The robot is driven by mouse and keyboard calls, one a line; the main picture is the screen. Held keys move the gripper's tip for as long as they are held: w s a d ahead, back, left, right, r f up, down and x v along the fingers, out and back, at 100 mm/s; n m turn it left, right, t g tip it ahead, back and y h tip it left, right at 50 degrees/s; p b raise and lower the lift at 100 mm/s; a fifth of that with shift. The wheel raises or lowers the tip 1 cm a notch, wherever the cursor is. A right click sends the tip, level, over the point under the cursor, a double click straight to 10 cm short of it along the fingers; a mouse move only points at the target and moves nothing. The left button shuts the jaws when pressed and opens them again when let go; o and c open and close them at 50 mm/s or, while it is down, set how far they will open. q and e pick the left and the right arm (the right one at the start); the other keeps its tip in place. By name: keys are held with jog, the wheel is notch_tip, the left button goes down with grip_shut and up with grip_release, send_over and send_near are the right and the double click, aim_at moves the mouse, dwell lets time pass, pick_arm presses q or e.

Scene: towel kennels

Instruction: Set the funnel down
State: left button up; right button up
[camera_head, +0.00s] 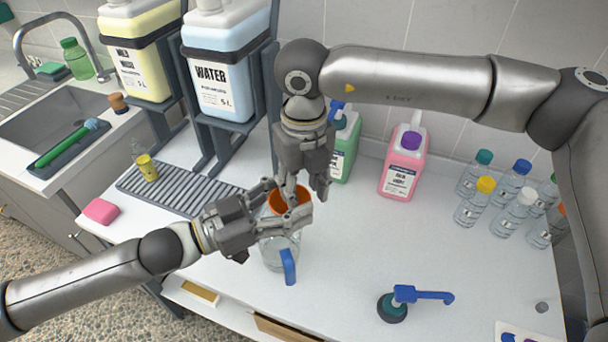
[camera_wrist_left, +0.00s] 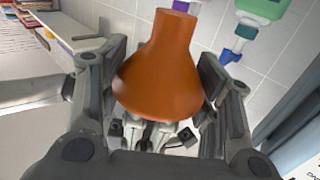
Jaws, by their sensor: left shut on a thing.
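The orange funnel (camera_head: 289,198) is in my left gripper (camera_head: 287,207), above or at the mouth of a clear jug (camera_head: 279,253) with a blue handle. I cannot tell whether the funnel touches the jug. In the left wrist view the funnel (camera_wrist_left: 163,70) sits between the fingers of the left gripper (camera_wrist_left: 160,110), which is shut on it. My right gripper (camera_head: 304,185) points down close behind the funnel. Its fingertips partly overlap the left gripper in the picture, and their opening is unclear.
A pink bottle (camera_head: 403,165), a green bottle (camera_head: 345,150) and several small bottles (camera_head: 475,200) stand behind. A drip rack (camera_head: 180,190) and pink sponge (camera_head: 101,211) are left.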

grip_shut()
pick_arm(q)
jog(key=o, duration=0.9)
